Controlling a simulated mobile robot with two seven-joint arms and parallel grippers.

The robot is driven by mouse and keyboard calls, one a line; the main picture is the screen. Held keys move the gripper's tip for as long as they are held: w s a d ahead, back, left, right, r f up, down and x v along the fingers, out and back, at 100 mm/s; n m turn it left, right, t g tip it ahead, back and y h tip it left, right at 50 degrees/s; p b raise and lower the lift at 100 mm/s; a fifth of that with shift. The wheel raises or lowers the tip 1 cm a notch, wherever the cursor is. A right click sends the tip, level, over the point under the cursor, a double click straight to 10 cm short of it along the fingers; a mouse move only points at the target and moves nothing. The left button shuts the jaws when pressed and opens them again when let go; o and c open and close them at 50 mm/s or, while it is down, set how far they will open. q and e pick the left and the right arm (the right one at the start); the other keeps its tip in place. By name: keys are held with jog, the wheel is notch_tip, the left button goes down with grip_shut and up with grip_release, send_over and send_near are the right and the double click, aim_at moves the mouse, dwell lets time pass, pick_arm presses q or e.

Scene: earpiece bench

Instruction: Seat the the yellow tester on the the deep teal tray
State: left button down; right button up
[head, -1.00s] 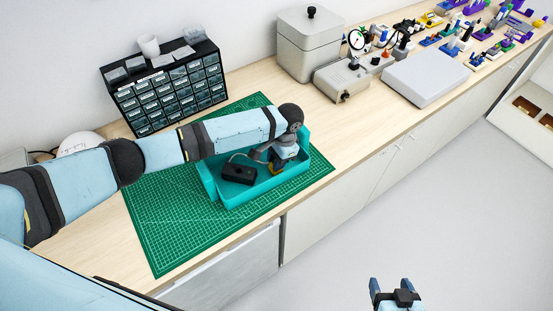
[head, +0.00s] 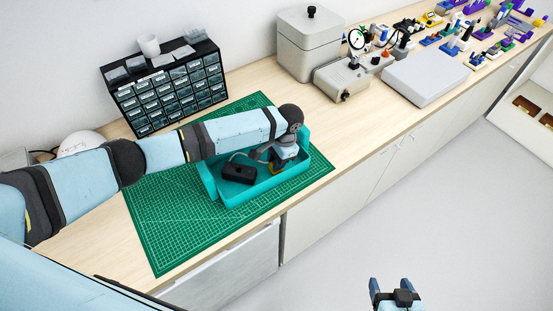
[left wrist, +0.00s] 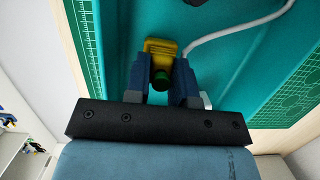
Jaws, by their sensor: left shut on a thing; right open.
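The deep teal tray (head: 236,198) lies on the green cutting mat. My left gripper (head: 278,166) reaches down inside the tray at its right part. In the left wrist view, my left gripper (left wrist: 163,80) is shut on the yellow tester (left wrist: 161,46), with the tray floor (left wrist: 120,40) behind it. A green round part shows on the tester between the fingers. In the head view the tester is mostly hidden by my arm; I cannot tell whether it touches the tray floor. My right gripper (head: 392,287) is open and empty over the floor.
A black box (head: 239,173) sits in the tray, with a pale cable near it. The green mat (head: 180,225) is clear in front. A drawer cabinet (head: 168,88), a grey lidded box (head: 308,45) and a pale flat box (head: 425,78) stand along the bench.

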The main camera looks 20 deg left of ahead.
pick_arm(q)
jog(key=shift+s+f, duration=0.1)
jog(key=shift+f, duration=0.05)
dwell(0.8)
jog(key=c, duration=0.9)
grip_release()
jog(key=b+v, duration=0.1)
jog(key=v, duration=1.3)
jog(key=shift+b, duration=0.4)
